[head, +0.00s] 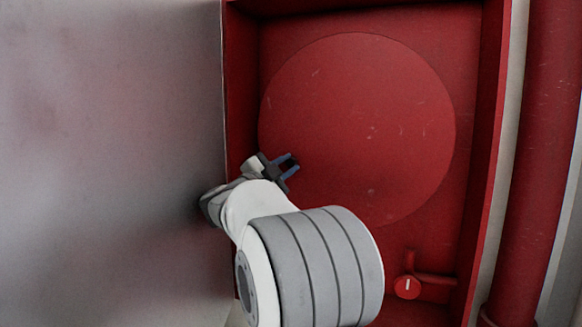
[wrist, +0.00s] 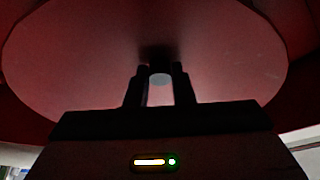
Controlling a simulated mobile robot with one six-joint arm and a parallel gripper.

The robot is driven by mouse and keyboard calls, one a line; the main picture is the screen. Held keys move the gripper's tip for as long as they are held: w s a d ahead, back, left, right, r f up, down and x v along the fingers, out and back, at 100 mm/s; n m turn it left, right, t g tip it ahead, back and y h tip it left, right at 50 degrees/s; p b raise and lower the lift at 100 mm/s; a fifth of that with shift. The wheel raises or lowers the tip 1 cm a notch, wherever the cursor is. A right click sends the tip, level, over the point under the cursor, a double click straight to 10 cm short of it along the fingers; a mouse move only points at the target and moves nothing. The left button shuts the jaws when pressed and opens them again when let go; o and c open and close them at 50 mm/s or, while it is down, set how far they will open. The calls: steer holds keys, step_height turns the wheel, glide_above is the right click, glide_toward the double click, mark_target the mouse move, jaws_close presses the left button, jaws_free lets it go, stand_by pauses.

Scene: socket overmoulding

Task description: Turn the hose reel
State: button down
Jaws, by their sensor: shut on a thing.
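The hose reel (head: 357,110) is a large round red disc with pale scuffs, inside a red cabinet. Its disc also fills the upper part of the wrist view (wrist: 70,50). My gripper (head: 292,164) is at the lower left edge of the disc in the head view. The handle is too small to make out in the head view. My arm hides part of the cabinet's lower left.
The red cabinet (head: 487,130) has raised side walls close around the disc. A red valve knob (head: 407,287) with a white mark sits at its lower right. A thick red pipe (head: 545,130) runs down the right. A grey panel (head: 100,130) fills the left.

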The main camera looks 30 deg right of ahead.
mark_target(294, 121)
steer(key=c, duration=1.6)
jaws_free()
steer(key=shift+w+a+f, duration=0.1)
steer(key=shift+c, duration=0.2)
steer(key=shift+o, duration=0.6)
steer(key=shift+a, duration=0.1)
steer(key=shift+o, duration=1.3)
step_height(294, 121, up, 10)
steer(key=shift+r+p, duration=0.1)
steer(key=shift+p, duration=0.75)
